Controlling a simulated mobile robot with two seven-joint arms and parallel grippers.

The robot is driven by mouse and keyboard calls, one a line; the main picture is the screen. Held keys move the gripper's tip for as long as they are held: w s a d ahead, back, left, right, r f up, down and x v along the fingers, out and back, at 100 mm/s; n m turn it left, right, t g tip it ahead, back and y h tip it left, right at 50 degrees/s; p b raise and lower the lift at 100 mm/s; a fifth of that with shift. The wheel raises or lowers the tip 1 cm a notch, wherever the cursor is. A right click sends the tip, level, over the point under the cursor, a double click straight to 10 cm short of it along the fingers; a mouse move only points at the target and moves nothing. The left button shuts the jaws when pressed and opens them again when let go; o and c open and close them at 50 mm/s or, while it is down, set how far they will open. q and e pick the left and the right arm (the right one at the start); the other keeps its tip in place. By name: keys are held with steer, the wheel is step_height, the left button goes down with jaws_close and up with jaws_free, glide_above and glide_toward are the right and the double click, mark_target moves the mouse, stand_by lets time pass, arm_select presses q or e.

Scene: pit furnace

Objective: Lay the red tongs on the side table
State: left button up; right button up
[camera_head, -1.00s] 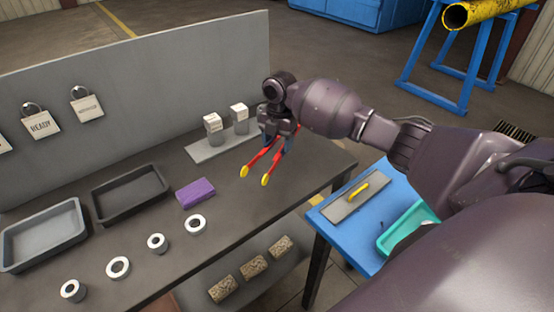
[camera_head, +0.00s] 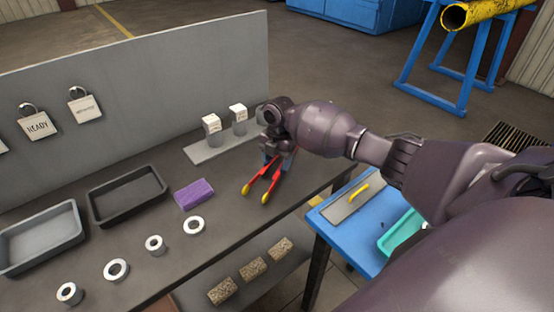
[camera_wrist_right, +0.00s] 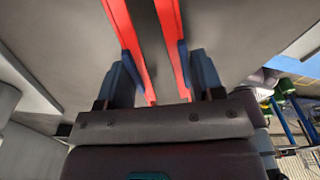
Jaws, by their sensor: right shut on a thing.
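The red tongs (camera_head: 263,180) have two red arms with yellow tips. My right gripper (camera_head: 276,157) is shut on them over the right part of the dark workbench. The tips point toward the front left, low over the bench top; I cannot tell whether they touch it. In the right wrist view the red arms (camera_wrist_right: 180,50) run between the blue-padded fingers of my right gripper (camera_wrist_right: 155,62). A blue side table (camera_head: 345,249), likely the task's one, stands right of the bench, partly hidden by my right arm. My left gripper is out of view.
A plate with two white-topped blocks (camera_head: 212,124) stands behind the tongs. A purple block (camera_head: 194,194), white rings and two trays (camera_head: 127,195) lie to the left. The side table holds a yellow-handled trowel (camera_head: 346,203) and a teal tray (camera_head: 399,232).

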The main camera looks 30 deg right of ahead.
steer(key=o, duration=0.6)
steer(key=shift+r, duration=0.1)
step_height(320, 180, up, 12)
steer(key=shift+w+d+p, duration=0.25)
steer(key=shift+d+p, duration=0.1)
steer(key=shift+p, duration=0.1)
stand_by(0.3)
steer(key=shift+s, duration=0.1)
